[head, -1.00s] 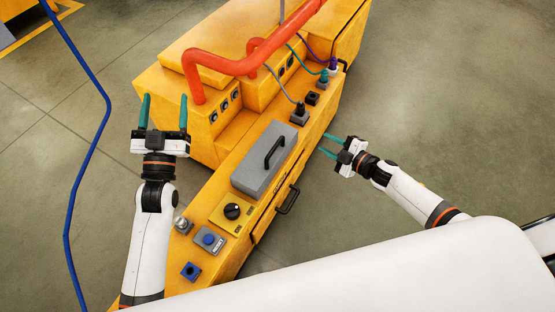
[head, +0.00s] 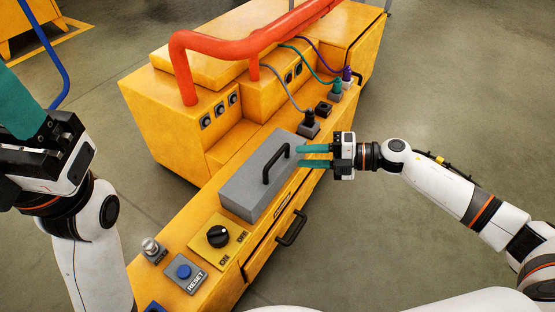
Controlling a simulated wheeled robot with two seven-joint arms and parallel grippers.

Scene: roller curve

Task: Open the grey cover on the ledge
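The grey cover (head: 246,187) is a box with a black bar handle (head: 275,166) on top. It sits closed on the yellow ledge (head: 215,206). My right gripper (head: 301,156) reaches in from the right, its two teal fingers apart and pointing left at the handle's far end. The fingertips look very close to the handle; I cannot tell whether they touch it. Nothing shows between them. My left gripper (head: 22,110) is large at the left edge, away from the cover. Its fingers are partly cut off by the frame, so its opening is unclear.
Near the cover are a black ON/OFF knob (head: 218,236), a blue RESET button (head: 184,271) and a metal toggle (head: 150,246). Beyond it stand plugs with cables (head: 309,125). A black drawer handle (head: 291,228) juts from the front. A red pipe (head: 240,48) runs above the machine.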

